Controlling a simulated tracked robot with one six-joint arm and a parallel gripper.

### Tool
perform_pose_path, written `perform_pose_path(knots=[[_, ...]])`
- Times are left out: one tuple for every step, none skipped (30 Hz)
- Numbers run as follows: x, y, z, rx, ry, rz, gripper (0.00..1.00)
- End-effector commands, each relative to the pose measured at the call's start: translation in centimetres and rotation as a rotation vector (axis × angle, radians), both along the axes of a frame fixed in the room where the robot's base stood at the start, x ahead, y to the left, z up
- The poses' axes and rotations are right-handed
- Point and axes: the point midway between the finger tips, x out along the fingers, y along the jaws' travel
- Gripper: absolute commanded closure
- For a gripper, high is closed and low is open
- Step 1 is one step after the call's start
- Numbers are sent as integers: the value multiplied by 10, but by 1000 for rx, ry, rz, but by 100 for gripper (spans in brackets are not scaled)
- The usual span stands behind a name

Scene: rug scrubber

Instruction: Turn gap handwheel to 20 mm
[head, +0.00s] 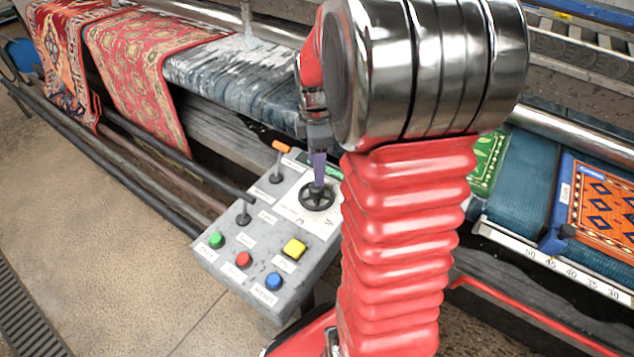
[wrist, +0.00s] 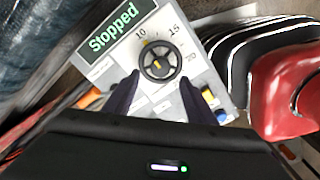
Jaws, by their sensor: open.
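The gap handwheel (head: 317,196) is a small black spoked wheel on a white plate of the grey control panel. The number 15 is printed to the upper right, with another, hard-to-read mark at the right. My gripper (wrist: 159,84) is open, its two dark fingers apart on either side of the wheel's near edge. In the head view my gripper (head: 319,168) is over the wheel; contact cannot be told.
The panel's display (wrist: 122,30) reads "Stopped". Rugs (head: 140,65) lie over the machine behind. A scale rail (head: 555,262) is at right.

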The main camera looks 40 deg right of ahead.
Motion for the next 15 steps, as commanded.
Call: perform_pose_path(knots=[[-1,0,-9,2,4,0,49],[-1,0,-14,2,4,0,49],[-1,1,-20,2,4,0,49],[-1,0,-24,1,3,0,49],[-1,0,-29,2,4,0,49],[-1,0,-35,2,4,0,49],[-1,1,-40,2,4,0,49],[-1,1,-44,2,4,0,49],[-1,1,-50,1,3,0,49],[-1,1,-54,2,4,0,49],[-1,1,-58,2,4,0,49],[0,0,-62,1,2,0,49],[0,0,-64,1,2,0,49],[0,0,-66,1,2,0,49],[0,0,-69,0,1,0,49]])
